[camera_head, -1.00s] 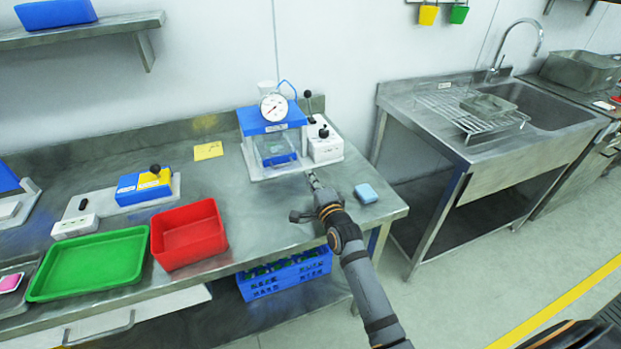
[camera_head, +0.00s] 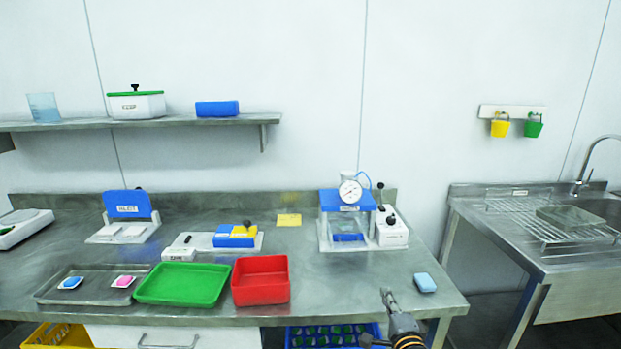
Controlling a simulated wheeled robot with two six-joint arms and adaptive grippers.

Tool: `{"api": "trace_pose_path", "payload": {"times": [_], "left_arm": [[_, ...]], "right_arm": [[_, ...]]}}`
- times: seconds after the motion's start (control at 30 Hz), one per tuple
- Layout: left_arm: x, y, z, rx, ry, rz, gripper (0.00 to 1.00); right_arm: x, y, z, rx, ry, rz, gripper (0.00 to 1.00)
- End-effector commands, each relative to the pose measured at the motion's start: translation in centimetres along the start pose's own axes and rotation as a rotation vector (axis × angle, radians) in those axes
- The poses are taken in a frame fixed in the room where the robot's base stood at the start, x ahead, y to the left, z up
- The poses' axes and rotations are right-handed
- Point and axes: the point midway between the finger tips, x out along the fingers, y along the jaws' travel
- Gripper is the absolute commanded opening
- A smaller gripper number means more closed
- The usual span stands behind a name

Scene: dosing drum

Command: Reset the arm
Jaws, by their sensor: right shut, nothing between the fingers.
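My right gripper (camera_head: 388,297) is at the front right of the steel bench (camera_head: 345,292), in front of the dosing machine. It is shut and empty, apart from the things on the bench. The dosing machine (camera_head: 346,200) has a blue top, a round gauge and a clear chamber. A white control box (camera_head: 392,232) with a black lever stands at its right. A light blue block (camera_head: 425,282) lies to the right of my gripper. My left gripper is not in view.
A red bin (camera_head: 260,281), a green tray (camera_head: 183,284) and a grey tray (camera_head: 62,296) line the bench front. A blue crate (camera_head: 330,335) sits below. A sink unit (camera_head: 545,235) stands at the right, across a gap. The bench between the red bin and my gripper is clear.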

Motion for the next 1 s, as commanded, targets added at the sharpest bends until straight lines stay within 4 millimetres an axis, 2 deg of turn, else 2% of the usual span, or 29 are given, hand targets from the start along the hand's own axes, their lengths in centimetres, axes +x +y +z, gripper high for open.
{"api": "trace_pose_path", "payload": {"times": [0.13,0.27,0.37,0.5,0.7,1.0], "left_arm": [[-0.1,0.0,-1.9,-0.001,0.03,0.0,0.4],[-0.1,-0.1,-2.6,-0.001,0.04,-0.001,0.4],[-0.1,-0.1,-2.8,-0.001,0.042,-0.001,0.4],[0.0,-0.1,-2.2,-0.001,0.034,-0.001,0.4],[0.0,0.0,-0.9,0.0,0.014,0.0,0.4],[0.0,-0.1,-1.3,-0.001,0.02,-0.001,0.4]], "right_arm": [[-1.8,2.2,0.1,-0.145,-0.027,0.105,0.0],[-3.9,4.4,0.2,-0.296,-0.068,0.212,0.0],[-6.2,6.3,0.2,-0.439,-0.117,0.313,0.0],[-10.2,9.1,0.0,-0.656,-0.216,0.462,0.0],[-16.6,12.1,-0.4,-0.942,-0.399,0.657,0.0],[-26.5,14.1,-1.4,-1.273,-0.73,0.878,0.0]]}}
